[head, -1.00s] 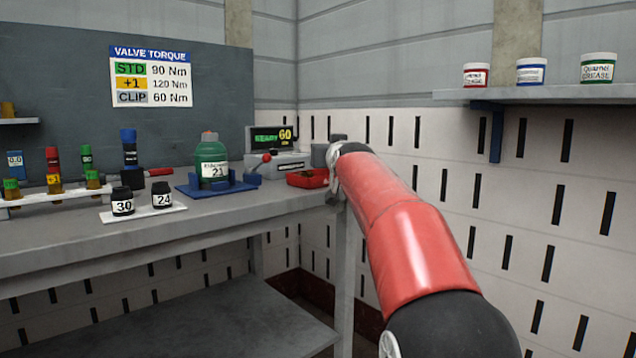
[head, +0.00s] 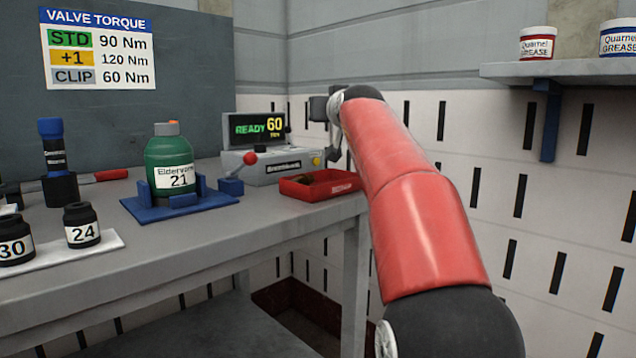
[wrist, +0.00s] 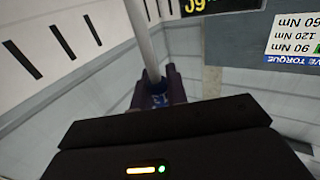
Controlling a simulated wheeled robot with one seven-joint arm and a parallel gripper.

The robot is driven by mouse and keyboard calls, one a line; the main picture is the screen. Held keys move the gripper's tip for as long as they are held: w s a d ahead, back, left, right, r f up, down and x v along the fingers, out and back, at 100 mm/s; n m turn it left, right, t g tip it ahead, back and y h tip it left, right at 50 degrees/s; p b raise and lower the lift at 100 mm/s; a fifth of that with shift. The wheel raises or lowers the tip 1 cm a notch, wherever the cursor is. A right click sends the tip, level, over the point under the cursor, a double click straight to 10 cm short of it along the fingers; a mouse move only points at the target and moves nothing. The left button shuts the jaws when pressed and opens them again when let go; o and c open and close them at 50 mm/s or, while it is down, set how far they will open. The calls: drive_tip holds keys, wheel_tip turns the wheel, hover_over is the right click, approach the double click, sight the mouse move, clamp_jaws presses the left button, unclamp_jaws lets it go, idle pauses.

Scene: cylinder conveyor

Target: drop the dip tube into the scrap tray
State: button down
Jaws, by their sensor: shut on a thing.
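The red scrap tray (head: 335,190) sits on the bench near its right end, its rim facing up, with dark or brownish bits inside. My gripper (wrist: 160,90) is shut on the pale dip tube (wrist: 147,40), which runs up out of the jaws in the wrist view. In the head view the end of my arm is above and just behind the right part of the tray, apart from it. The jaws and tube are not clear there, being small and partly behind my red arm.
A torque tester (head: 270,158) reading READY 60 stands behind the tray. A green bottle (head: 172,160) labelled 21 sits in a blue fixture (head: 150,213) to the left. Black sockets (head: 82,225) stand at front left. A wall shelf (head: 510,70) holds grease tubs.

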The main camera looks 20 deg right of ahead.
drive_tip(key=shift+s+f+b, duration=0.1)
drive_tip(key=shift+f+b, duration=2.55)
drive_tip(key=shift+f, duration=0.35)
drive_tip(key=shift+r, duration=0.1)
drive_tip(key=c, duration=1.3)
unclamp_jaws()
drive_tip(key=shift+s, duration=0.1)
drive_tip(key=b, duration=0.3)
approach(331, 137)
drive_tip(key=x, duration=0.4)
drive_tip(key=shift+s, duration=0.1)
